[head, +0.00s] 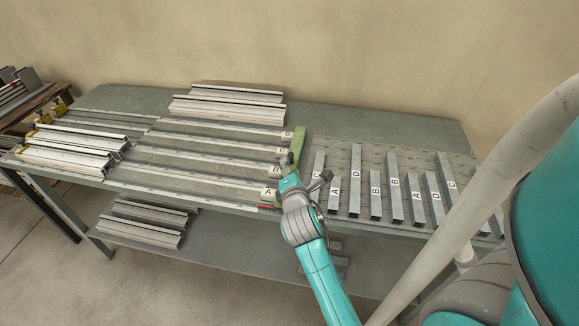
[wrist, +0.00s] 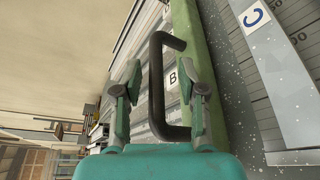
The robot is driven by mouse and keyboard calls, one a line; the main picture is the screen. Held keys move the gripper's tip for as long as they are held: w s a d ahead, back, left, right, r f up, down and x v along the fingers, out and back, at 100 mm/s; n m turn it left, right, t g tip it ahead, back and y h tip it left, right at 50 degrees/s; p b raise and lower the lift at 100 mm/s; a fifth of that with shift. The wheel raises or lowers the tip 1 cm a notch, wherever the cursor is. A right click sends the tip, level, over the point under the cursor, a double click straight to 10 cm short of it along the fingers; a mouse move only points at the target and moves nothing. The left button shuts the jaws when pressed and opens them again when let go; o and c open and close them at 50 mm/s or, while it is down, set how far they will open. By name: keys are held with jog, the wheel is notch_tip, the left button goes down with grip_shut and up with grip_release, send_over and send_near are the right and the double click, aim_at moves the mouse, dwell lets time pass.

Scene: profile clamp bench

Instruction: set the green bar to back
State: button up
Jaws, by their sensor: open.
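The green bar (head: 300,142) stands at the right end of the long rails on the bench, running front to back. In the wrist view the green bar (wrist: 193,40) runs up the middle, with a dark U-shaped handle (wrist: 156,92) on its left side. My gripper (head: 287,166) is over the front part of the bar and hides some of it. In the wrist view my gripper (wrist: 165,82) is open, one finger on each side of the handle. I cannot tell whether either finger touches it.
Label blocks A (head: 268,194), B (head: 276,170), C (head: 283,151) and D (head: 288,135) line the rail ends left of the bar. Several lettered grey profiles (head: 375,194) lie to the right. Stacked profiles (head: 228,106) lie at the back. The bench's back right (head: 400,124) is clear.

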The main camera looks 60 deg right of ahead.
jog(key=v, duration=1)
jog(key=shift+s+a, duration=0.1)
jog(key=s+a+f+m+t+y, duration=0.2)
jog(key=s+a+f+y, duration=0.15)
jog(key=a, duration=0.45)
jog(key=s+a+f+m+t+y, duration=0.25)
jog(key=a+f+y, duration=0.2)
jog(key=a, duration=0.45)
jog(key=s+a+m+y, duration=0.2)
jog(key=s+a+m, duration=0.2)
jog(key=s, duration=0.4)
jog(key=s+a+m+y, duration=0.2)
jog(key=s+a+m, duration=0.2)
jog(key=s, duration=0.3)
jog(key=shift+s+a+r+m+t, duration=0.3)
jog(key=shift+s+r+m+t, duration=0.15)
jog(key=shift+m, duration=0.3)
jog(key=shift+w, duration=0.1)
